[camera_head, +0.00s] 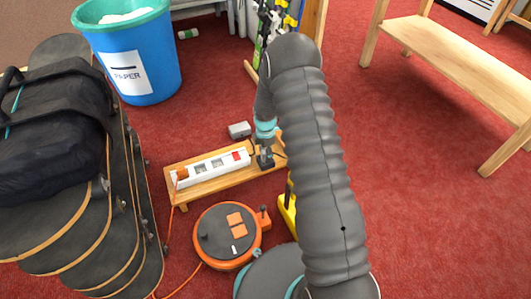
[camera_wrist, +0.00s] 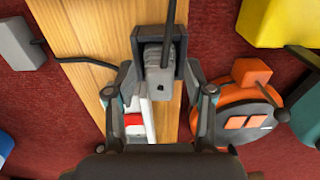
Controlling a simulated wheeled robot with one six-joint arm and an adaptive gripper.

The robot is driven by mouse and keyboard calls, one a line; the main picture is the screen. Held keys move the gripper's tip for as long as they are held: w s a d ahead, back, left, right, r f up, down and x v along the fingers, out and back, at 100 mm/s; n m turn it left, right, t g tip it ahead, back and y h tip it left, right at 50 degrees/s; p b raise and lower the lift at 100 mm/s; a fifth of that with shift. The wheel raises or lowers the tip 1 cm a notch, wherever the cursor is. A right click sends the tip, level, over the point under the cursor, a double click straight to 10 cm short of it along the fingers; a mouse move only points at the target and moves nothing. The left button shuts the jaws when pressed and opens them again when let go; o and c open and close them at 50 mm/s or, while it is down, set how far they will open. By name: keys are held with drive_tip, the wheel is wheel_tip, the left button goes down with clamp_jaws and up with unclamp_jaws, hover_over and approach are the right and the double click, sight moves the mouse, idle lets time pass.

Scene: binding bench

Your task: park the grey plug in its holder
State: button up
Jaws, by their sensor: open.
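The grey plug (camera_wrist: 159,74) is a ribbed grey block with a dark cord rising from its far end in the wrist view. It sits between the walls of the dark grey holder (camera_wrist: 153,35) on a wooden board (camera_wrist: 88,25). How deep it sits I cannot tell. My gripper (camera_wrist: 160,86) is open, with one finger on each side of the plug and holder. Whether the fingers touch either is unclear. In the head view my gripper (camera_head: 265,156) is at the right end of the board, and the arm hides part of that area.
A white power strip (camera_head: 210,169) with a red switch and an orange plug (camera_head: 182,174) lies on the board. A small grey box (camera_head: 239,129) is behind it. An orange cable reel (camera_head: 226,236) stands in front. Skateboards (camera_head: 135,215) flank the left.

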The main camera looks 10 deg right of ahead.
wheel_tip(320, 180, up, 12)
idle(0.6)
